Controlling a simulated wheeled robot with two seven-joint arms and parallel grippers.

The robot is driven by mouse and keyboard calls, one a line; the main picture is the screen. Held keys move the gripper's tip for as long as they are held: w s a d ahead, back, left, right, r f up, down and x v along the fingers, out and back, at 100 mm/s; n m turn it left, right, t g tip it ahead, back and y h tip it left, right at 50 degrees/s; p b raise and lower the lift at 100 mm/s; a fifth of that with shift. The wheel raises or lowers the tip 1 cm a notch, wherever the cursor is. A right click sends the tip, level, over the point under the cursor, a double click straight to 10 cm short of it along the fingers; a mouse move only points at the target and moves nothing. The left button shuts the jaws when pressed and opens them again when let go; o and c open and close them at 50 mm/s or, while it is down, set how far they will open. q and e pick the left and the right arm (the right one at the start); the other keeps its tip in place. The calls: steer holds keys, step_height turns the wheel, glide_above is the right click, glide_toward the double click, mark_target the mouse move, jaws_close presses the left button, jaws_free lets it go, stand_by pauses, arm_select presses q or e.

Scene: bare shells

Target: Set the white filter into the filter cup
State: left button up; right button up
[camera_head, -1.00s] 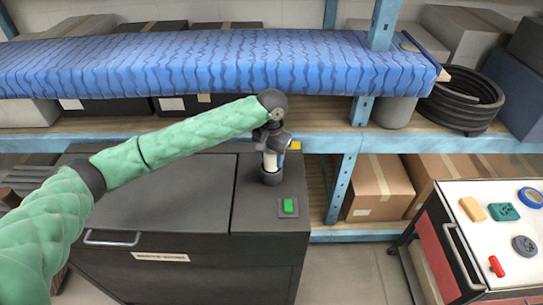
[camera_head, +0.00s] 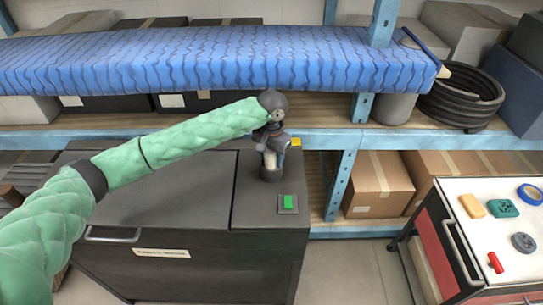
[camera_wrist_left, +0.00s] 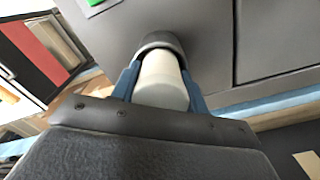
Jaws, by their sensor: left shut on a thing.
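The white filter (camera_head: 270,160) is a pale cylinder, held upright by my left gripper (camera_head: 271,153). It also shows in the left wrist view (camera_wrist_left: 163,84), between the two blue fingers of my left gripper (camera_wrist_left: 161,70). The filter cup (camera_head: 270,174) is a short dark cylinder on top of the dark cabinet. In the left wrist view the dark rim of the cup (camera_wrist_left: 158,41) surrounds the filter's far end, so that end is hidden and seems to be inside the cup's mouth. How deep it sits I cannot tell. My right gripper is not in view.
The dark cabinet (camera_head: 185,190) has a green button (camera_head: 288,202) in front of the cup. A shelf rack with a blue-wrapped roll (camera_head: 200,60) stands behind. A cart (camera_head: 500,235) with small parts stands at the right. Cardboard boxes (camera_head: 378,185) sit on the lower shelf.

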arm_select(q)
steer(key=shift+f, duration=0.15)
steer(key=o, duration=1.1)
steer(key=shift+s+a+f, duration=0.1)
steer(key=shift+o, duration=0.2)
steer(key=shift+s+f, duration=0.1)
steer(key=shift+f, duration=0.05)
steer(key=shift+r+p, duration=0.3)
steer(key=o, duration=0.3)
steer(key=shift+r, duration=0.1)
steer(key=shift+o, duration=0.4)
steer(key=shift+r, duration=0.15)
steer(key=shift+r+p, duration=0.4)
steer(key=shift+p, duration=0.15)
steer(key=shift+r+p, duration=0.9)
steer(key=shift+p, duration=0.15)
